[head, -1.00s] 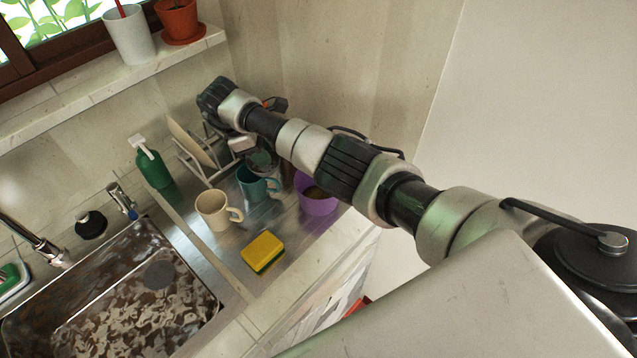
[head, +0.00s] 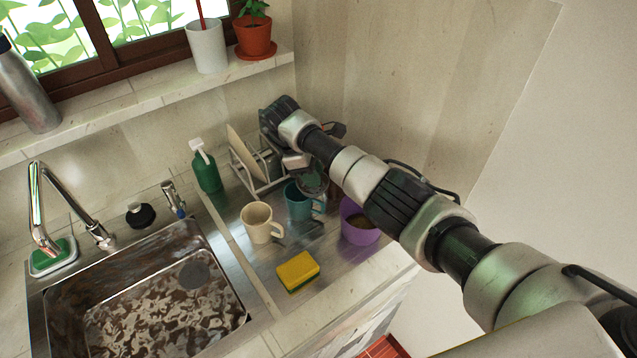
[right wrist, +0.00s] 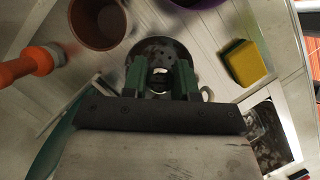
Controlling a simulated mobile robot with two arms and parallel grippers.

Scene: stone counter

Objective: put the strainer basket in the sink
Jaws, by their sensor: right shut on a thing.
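The strainer basket is a round dark metal cup with holes. It shows between the green fingers in the right wrist view (right wrist: 168,47), and partly in the head view (head: 313,184) under my right wrist. My right gripper (right wrist: 161,72) is shut on it, above the back right of the drainboard near the teal mug (head: 298,203). The fingers are mostly hidden by my arm in the head view. The steel sink (head: 105,287) is at the lower left, with a dark round patch on its floor. My left gripper is not in view.
On the drainboard are a cream mug (head: 257,224), a yellow-green sponge (head: 297,270), a purple bowl (head: 353,234) and a dish rack (head: 243,157). A green bottle (head: 206,173) stands behind. The sink interior looks clear.

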